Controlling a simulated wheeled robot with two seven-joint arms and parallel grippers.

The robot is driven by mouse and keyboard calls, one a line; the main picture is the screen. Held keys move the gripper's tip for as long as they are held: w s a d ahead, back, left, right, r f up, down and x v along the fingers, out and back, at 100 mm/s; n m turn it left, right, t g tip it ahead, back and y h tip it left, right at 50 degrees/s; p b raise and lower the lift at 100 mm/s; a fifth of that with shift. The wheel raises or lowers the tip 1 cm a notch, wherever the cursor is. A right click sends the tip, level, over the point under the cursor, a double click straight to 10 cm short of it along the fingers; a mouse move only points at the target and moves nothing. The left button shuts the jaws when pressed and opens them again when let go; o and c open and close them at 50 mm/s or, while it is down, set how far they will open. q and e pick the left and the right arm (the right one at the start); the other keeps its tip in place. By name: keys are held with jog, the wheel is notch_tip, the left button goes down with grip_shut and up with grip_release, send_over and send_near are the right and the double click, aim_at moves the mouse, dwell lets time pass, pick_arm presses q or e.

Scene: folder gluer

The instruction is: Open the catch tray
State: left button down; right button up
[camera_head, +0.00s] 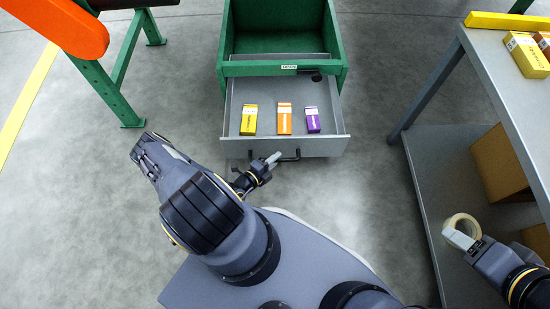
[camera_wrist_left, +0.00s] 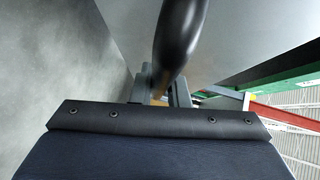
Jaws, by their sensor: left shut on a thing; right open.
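The catch tray (camera_head: 240,147) is a grey drawer under a green housing (camera_head: 285,45). It stands pulled out towards me, with a yellow (camera_head: 249,119), an orange (camera_head: 284,118) and a purple carton (camera_head: 313,119) inside. Its black bar handle (camera_head: 292,157) is on the front face. My left gripper (camera_head: 273,160) is shut on the handle near its left end. In the left wrist view the dark handle (camera_wrist_left: 180,35) runs down between the fingers (camera_wrist_left: 163,90). My right gripper (camera_head: 463,234) is open at the lower right, away from the tray.
A grey cart (camera_head: 500,75) stands at the right, with cartons (camera_head: 528,54) on top. A green frame (camera_head: 112,90) stands at the left. The floor beside the tray is clear.

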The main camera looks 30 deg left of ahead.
pick_arm(q)
jog(key=c, duration=1.4)
grip_release()
jog(key=p+v, duration=0.2)
jog(key=v, duration=0.5)
jog(key=shift+s, duration=0.35)
jog(key=shift+a, duration=0.1)
